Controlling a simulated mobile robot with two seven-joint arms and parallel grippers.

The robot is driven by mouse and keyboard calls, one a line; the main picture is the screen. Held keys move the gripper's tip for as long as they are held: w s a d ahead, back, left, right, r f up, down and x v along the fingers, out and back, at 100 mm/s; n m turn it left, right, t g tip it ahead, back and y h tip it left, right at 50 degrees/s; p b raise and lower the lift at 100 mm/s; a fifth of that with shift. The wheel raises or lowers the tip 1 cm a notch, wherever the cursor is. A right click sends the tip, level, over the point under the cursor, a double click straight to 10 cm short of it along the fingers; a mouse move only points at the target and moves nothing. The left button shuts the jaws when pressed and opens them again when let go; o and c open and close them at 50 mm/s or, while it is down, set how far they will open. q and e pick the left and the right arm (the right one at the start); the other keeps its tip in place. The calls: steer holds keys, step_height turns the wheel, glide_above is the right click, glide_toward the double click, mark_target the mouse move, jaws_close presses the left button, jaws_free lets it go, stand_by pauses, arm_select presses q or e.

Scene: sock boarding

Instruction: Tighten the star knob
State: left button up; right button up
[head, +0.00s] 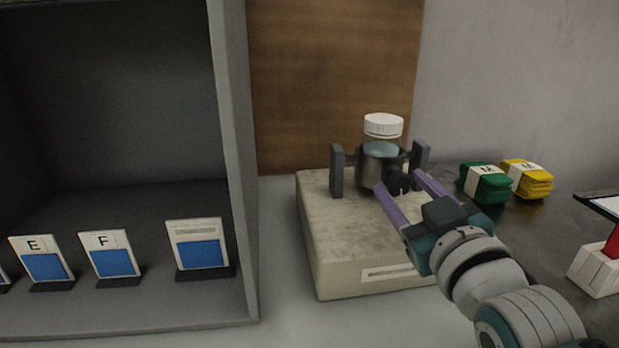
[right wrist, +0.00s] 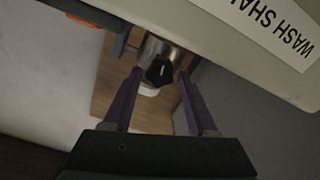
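The black star knob (head: 398,184) sits on the front of a round metal holder (head: 372,172). A bottle with pale blue contents (head: 380,149) and a white cap (head: 383,125) stands upright in the holder. My right gripper (head: 399,181) is open, its two purple fingers pointing at the holder with the knob between their tips. In the right wrist view the knob (right wrist: 159,71) shows between the fingertips (right wrist: 160,74), with gaps on both sides. Neither finger visibly touches it. My left gripper is not in view.
The holder stands between dark uprights (head: 337,170) on a beige box (head: 335,245), labelled "WASH SHA…" in the wrist view. Green (head: 486,184) and yellow (head: 527,179) folded bundles lie at right. A grey shelf (head: 235,150) with cards stands at left.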

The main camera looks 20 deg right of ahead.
steer(key=shift+o, duration=0.8)
steer(key=p+v, duration=0.1)
steer(key=v, duration=0.9)
